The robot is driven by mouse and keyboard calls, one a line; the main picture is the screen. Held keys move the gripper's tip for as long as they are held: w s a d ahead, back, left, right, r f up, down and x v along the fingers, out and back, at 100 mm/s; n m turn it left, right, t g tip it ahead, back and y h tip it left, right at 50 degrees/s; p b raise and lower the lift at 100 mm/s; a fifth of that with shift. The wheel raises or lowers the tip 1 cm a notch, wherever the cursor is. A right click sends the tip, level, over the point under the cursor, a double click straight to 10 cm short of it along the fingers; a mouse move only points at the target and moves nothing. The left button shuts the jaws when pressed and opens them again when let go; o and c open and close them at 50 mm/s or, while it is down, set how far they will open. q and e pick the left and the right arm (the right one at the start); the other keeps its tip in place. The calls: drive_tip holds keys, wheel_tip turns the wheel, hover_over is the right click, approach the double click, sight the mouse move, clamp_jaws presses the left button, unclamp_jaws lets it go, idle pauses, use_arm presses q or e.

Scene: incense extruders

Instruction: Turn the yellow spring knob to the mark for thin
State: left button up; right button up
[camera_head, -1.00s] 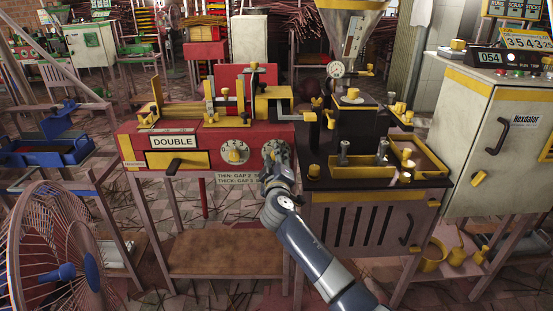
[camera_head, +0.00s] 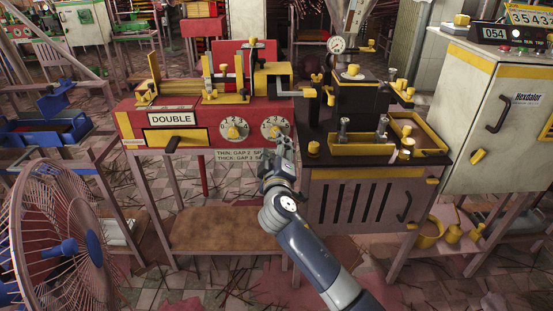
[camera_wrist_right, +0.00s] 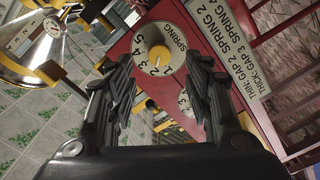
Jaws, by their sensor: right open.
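The yellow spring knob (camera_wrist_right: 158,56) sits on a round white dial lettered SPRING, on the red machine's front. In the head view it is the right of two dials, and the knob (camera_head: 274,130) shows just above my right gripper (camera_head: 282,147). In the wrist view my right gripper (camera_wrist_right: 160,78) is open, with its two fingers apart on either side below the dial and nothing between the tips. The knob's exact setting is hard to read. The sign (camera_wrist_right: 232,45) reads THIN: GAP 2 SPRING 2. My left gripper is not in view.
The other dial (camera_head: 233,130) with a yellow knob is to the left. A black-topped cabinet (camera_head: 368,205) stands close on the right. A fan (camera_head: 60,245) stands at front left. A brown low shelf (camera_head: 225,230) lies below the machine.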

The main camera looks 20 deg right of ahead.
drive_tip(key=v, duration=0.4)
drive_tip(key=shift+s, duration=0.25)
drive_tip(key=shift+f, duration=0.1)
